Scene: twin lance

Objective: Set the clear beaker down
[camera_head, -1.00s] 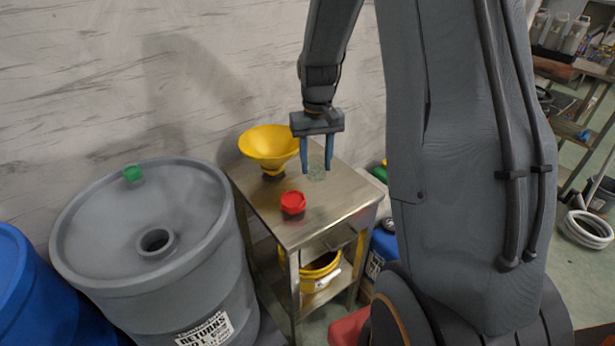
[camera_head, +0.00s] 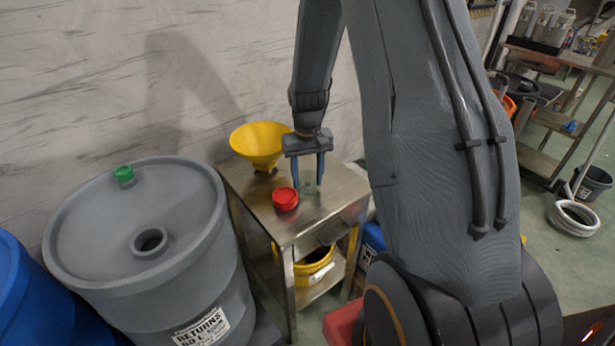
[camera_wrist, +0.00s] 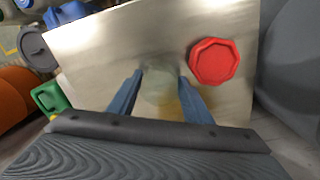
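The clear beaker (camera_head: 308,184) is small, see-through and faintly green. It sits between the blue fingers of my gripper (camera_head: 309,172), over the metal top of a small steel table (camera_head: 335,198). In the wrist view the beaker (camera_wrist: 160,97) fills the space between the fingers (camera_wrist: 161,78), and my gripper looks shut on it. It looks upright, with its base at or just above the table top; I cannot tell if it touches.
A red cap (camera_head: 285,198) lies on the table just left of the beaker. A yellow funnel (camera_head: 260,144) stands at the back left. A grey drum (camera_head: 90,225) stands to the left. The table's right part is bare. A yellow bucket (camera_head: 314,270) is on the shelf below.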

